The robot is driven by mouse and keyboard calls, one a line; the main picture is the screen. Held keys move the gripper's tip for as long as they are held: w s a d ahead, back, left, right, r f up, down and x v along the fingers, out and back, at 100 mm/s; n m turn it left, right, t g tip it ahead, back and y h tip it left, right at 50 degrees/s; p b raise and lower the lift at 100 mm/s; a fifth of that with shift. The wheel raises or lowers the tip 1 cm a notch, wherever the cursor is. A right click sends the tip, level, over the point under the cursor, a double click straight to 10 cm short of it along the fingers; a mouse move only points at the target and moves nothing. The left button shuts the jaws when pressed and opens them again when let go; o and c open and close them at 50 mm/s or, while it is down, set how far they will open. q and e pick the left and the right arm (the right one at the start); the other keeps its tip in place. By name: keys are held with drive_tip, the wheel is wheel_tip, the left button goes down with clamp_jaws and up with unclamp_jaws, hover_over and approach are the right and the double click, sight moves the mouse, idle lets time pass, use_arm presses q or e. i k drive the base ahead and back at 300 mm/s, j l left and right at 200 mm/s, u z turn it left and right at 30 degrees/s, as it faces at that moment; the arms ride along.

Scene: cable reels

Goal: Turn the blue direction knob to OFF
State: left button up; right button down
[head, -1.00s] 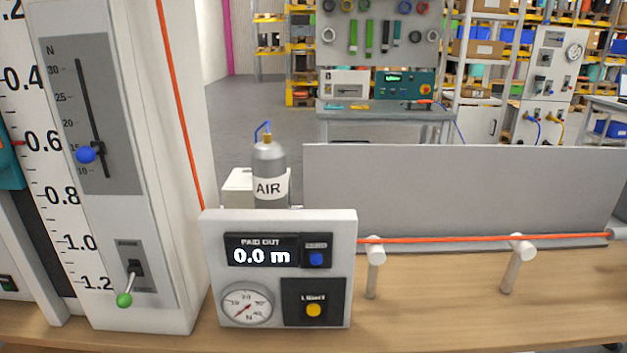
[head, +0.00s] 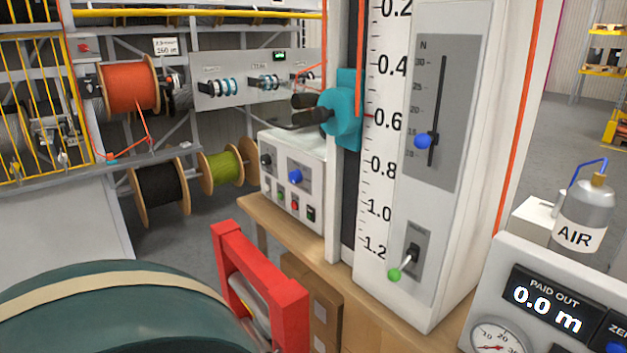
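A blue knob (head: 295,176) sits on the front of a white control box (head: 282,155), left of the tall white scale column in the head view. It is small here, and I cannot read its labels or tell which position it points to. A black knob (head: 266,160) is to its left, and a row of small coloured buttons (head: 294,204) is below it. Neither of my grippers shows in this view.
The scale column (head: 470,200) carries a blue slider knob (head: 423,141) and a green-tipped lever (head: 394,275). A teal carriage (head: 342,115) with dark rods juts out above the control box. A dark green drum (head: 110,315) and a red frame (head: 262,295) stand in front.

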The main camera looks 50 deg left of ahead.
sight(295, 176)
drive_tip(key=u, duration=1.8)
